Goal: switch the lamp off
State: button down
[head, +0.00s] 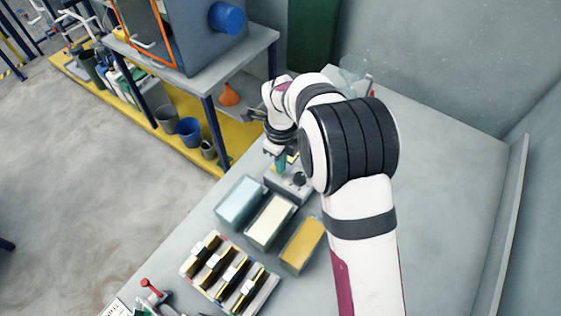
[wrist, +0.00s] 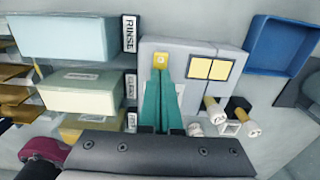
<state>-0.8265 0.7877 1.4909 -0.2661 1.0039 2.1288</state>
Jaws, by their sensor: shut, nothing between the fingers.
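A grey control box (wrist: 225,48) fills the middle of the wrist view. My gripper (wrist: 161,72) has teal fingers, shut and empty, with the tips at the lower edge of the small yellow square. I cannot tell whether they touch it. In the head view my gripper (head: 281,164) is over the box. I cannot identify the lamp.
Pale blue (head: 240,201), cream (head: 270,222) and amber (head: 303,246) tanks stand in front of the box. A rack (head: 228,275) with dark and gold parts is nearer. In the wrist view a blue tray (wrist: 282,46) lies right of the box, and several pale cylindrical pieces (wrist: 215,109) stand below it.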

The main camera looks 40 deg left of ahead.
jog(key=shift+f, duration=0.3)
jog(key=shift+a+r, duration=0.2)
jog(key=shift+a, duration=0.6)
jog(key=shift+s, duration=0.1)
jog(key=shift+r, duration=0.15)
notch_tip(320, 180, up, 14)
jog(key=shift+d, duration=0.15)
